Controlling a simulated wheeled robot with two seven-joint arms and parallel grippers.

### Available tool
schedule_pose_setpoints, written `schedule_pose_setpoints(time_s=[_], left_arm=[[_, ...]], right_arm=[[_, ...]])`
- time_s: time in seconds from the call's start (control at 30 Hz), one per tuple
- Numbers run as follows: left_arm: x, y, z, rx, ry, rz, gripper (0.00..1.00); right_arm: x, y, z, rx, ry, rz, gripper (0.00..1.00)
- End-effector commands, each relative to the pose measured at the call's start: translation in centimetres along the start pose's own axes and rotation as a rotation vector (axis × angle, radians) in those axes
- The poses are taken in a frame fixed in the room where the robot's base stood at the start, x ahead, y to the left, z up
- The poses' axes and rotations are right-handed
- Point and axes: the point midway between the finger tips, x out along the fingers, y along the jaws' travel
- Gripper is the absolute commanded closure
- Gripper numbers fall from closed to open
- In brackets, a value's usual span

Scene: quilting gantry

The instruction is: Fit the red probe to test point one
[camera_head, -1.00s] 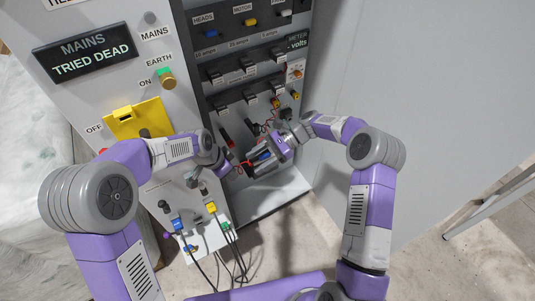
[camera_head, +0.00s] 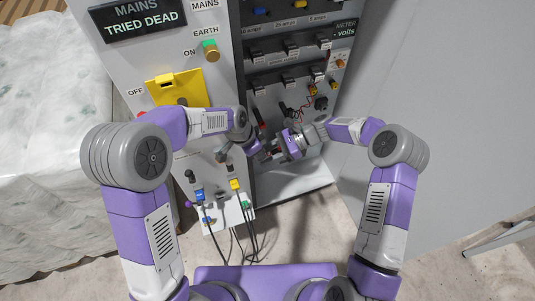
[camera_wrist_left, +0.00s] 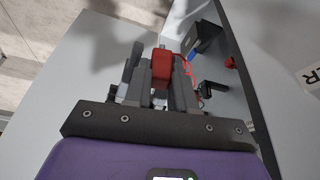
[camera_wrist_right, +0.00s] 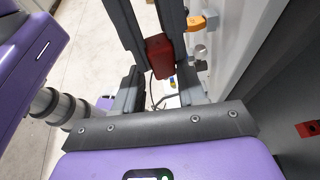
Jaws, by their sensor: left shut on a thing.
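A red block (camera_wrist_left: 162,68), which looks like the red probe's body, sits between the fingers of my left gripper (camera_wrist_left: 160,88). My left gripper is shut on it. The right wrist view also shows this red block (camera_wrist_right: 159,56) between the spread fingers of my right gripper (camera_wrist_right: 160,88). The right gripper looks open, with gaps beside the block; contact is unclear. In the head view, my left gripper (camera_head: 262,152) and right gripper (camera_head: 284,150) meet in front of the open cabinet's lower part. The probe's tip is hidden. I cannot make out which point is test point one.
The meter panel (camera_head: 343,42) is at the cabinet's upper right, with thin red leads (camera_head: 298,112) below it. A yellow plate (camera_head: 175,90) and earth knob (camera_head: 211,52) are on the left panel. Plugs with black cables (camera_head: 238,218) hang below. Grey wall is right.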

Motion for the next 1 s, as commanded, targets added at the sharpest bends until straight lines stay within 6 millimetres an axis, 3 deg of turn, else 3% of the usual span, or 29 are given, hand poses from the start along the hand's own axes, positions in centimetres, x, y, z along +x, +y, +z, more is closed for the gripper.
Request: schedule_pose_setpoints(time_s=[0.03, 0.17, 0.2, 0.3, 0.67, 0.87, 1.0], left_arm=[[0.0, 0.1, 0.0, 0.000, -0.001, 0.003, 1.00], [0.0, 0.1, 0.0, 0.000, -0.001, 0.004, 1.00], [0.0, 0.1, 0.0, 0.000, -0.002, 0.004, 1.00], [0.0, 0.1, 0.0, 0.001, -0.001, 0.004, 1.00], [0.0, 0.1, 0.0, 0.000, -0.001, 0.003, 1.00], [0.0, 0.1, 0.0, 0.000, -0.001, 0.002, 1.00], [0.0, 0.1, 0.0, 0.000, -0.001, 0.002, 1.00]], right_arm=[[0.0, -0.1, 0.0, 0.000, 0.001, -0.003, 0.70], [-0.1, -0.1, 0.0, 0.000, 0.002, -0.004, 0.90], [-0.1, -0.1, 0.0, 0.000, 0.002, -0.005, 0.55], [-0.1, -0.1, 0.0, 0.000, 0.002, -0.005, 0.41], [-0.5, -0.1, 0.0, 0.000, 0.002, -0.004, 0.41], [-3.0, -0.1, 0.0, -0.001, 0.003, -0.007, 0.41], [-5.8, -0.1, -0.1, -0.001, 0.003, -0.008, 0.41]])
